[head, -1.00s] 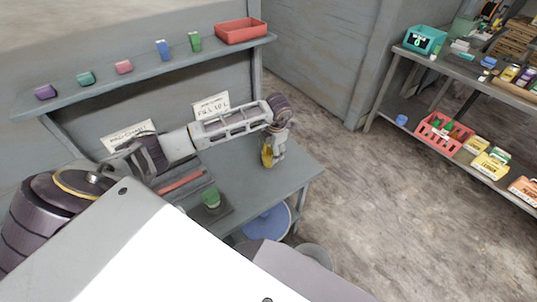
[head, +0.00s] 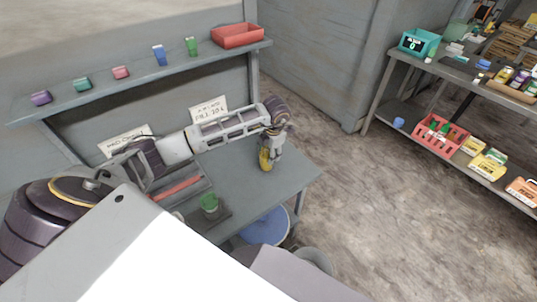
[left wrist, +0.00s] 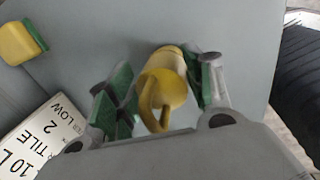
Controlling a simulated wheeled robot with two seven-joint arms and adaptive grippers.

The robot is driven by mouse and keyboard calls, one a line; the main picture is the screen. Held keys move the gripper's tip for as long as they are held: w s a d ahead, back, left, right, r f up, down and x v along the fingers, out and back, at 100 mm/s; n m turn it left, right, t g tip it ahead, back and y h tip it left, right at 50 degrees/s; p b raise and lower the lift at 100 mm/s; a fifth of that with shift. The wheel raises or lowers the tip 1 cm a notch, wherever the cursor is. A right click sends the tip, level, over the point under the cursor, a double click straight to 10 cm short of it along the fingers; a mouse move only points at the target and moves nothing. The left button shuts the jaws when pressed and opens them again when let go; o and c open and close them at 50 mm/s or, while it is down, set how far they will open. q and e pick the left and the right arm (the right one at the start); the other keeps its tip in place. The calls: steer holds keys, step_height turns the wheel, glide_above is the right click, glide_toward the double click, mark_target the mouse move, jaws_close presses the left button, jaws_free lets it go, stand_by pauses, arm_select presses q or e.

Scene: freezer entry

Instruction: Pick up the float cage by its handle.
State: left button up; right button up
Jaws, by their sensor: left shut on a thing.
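The float cage appears to be the yellow rounded piece with a looped handle (left wrist: 160,92) in the left wrist view. It sits between the green-padded fingers of my left gripper (left wrist: 160,88). In the head view my left gripper (head: 270,154) points down over the grey bench, with the yellow float cage (head: 265,160) at its fingers. The gripper is shut on it. The fingers and wrist hide part of it, and I cannot tell whether its base touches the bench. My right gripper is not in view.
The grey bench (head: 245,195) holds a green-topped cup (head: 209,204) and a red bar (head: 180,187). A shelf above carries small coloured blocks and a red tray (head: 238,36). A yellow-green block (left wrist: 20,42) and a printed card (left wrist: 40,135) show in the wrist view.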

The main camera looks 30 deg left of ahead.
arm_select(q)
steer(key=shift+r+b, duration=0.7)
steer(key=shift+r, duration=4.1)
